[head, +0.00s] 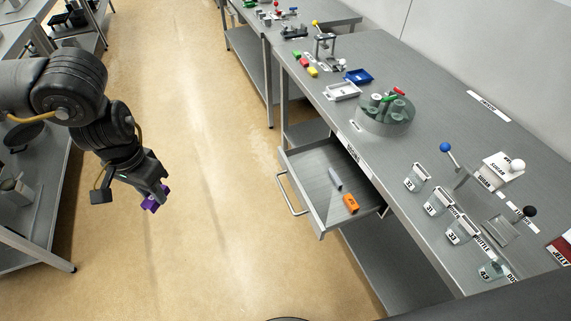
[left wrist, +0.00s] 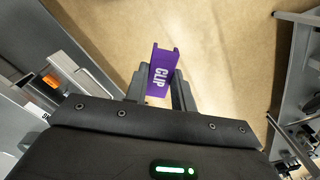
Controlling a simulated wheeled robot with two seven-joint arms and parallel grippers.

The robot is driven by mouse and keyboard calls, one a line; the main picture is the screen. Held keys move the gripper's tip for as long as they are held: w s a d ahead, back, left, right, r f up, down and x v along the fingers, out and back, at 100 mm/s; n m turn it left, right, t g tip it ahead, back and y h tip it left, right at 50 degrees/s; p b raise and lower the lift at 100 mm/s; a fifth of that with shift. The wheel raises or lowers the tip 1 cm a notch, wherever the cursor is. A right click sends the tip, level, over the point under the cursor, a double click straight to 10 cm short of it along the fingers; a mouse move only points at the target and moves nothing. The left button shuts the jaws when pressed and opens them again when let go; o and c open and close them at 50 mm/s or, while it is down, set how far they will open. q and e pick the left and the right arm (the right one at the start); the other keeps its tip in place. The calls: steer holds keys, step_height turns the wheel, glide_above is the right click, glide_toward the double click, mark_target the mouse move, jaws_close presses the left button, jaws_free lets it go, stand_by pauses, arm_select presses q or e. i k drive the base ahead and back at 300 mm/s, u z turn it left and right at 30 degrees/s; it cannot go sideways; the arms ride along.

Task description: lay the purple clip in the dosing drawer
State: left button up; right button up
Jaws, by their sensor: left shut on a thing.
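The purple clip (head: 154,200) is held at the tips of my left gripper (head: 160,193), over the open floor at the left of the head view. In the left wrist view the clip (left wrist: 162,72) shows the word CLIP and sits between the two fingers (left wrist: 160,88). The dosing drawer (head: 315,201) is pulled out from the bench at centre right, well to the right of the gripper. An orange block (head: 351,203) and a small grey piece (head: 335,179) lie in it. My right gripper is not in view.
The steel bench (head: 440,120) carries a round clear fixture (head: 385,114), a blue tray (head: 359,76) and several labelled glass containers (head: 436,202). The drawer's handle (head: 291,194) juts out on its left. Bare floor lies between gripper and drawer.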

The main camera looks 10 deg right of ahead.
mark_target(320, 158)
steer(key=z, duration=0.15)
steer(key=i, duration=0.65)
steer(key=z, duration=0.7)
steer(key=i, duration=0.35)
steer(key=z, duration=0.4)
